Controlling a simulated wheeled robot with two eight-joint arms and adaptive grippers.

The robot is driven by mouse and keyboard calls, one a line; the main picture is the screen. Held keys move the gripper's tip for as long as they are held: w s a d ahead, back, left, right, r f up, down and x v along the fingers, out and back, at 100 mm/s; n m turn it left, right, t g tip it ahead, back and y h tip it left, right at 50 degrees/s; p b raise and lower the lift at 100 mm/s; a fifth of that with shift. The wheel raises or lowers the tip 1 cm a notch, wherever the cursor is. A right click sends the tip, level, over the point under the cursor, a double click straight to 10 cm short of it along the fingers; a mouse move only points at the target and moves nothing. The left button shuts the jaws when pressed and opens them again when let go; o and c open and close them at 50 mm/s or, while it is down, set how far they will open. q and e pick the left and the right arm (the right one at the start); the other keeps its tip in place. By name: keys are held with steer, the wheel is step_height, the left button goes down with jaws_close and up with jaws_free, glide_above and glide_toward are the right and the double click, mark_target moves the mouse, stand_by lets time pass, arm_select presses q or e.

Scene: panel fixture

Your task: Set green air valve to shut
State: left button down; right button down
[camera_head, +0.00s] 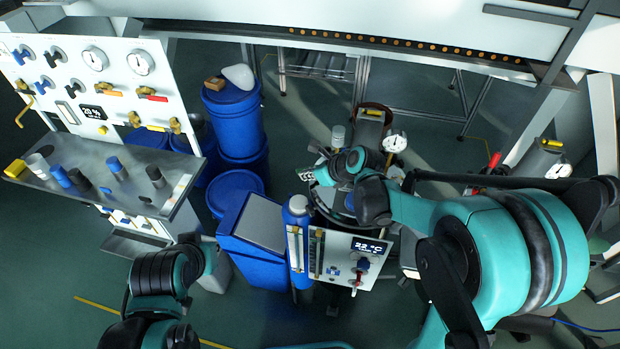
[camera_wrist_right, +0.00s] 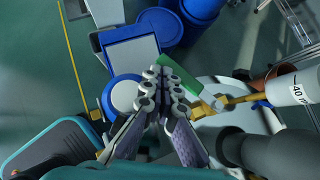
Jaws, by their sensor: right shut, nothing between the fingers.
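The green valve handle (camera_wrist_right: 231,85) shows in the right wrist view as a flat green bar. It slants down to the right, close to a brass valve body (camera_wrist_right: 236,101). In the head view the right gripper (camera_head: 307,174) reaches left above the equipment cart, and I cannot make out the green handle there. My left arm (camera_head: 160,272) stands at the lower left, and its gripper fingers are not seen.
A white panel (camera_head: 330,250) with a 22 °C display stands below the right gripper. Blue drums (camera_head: 233,115) stand behind. A gauge (camera_head: 395,142) rises right of the right gripper. A wall panel with valves and a metal shelf (camera_head: 125,200) is at left. Open floor lies at lower left.

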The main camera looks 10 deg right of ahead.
mark_target(302, 169)
steer(key=shift+w+a, duration=0.3)
steer(key=shift+w, duration=0.45)
steer(key=shift+w+a, duration=0.3)
steer(key=shift+w, duration=0.6)
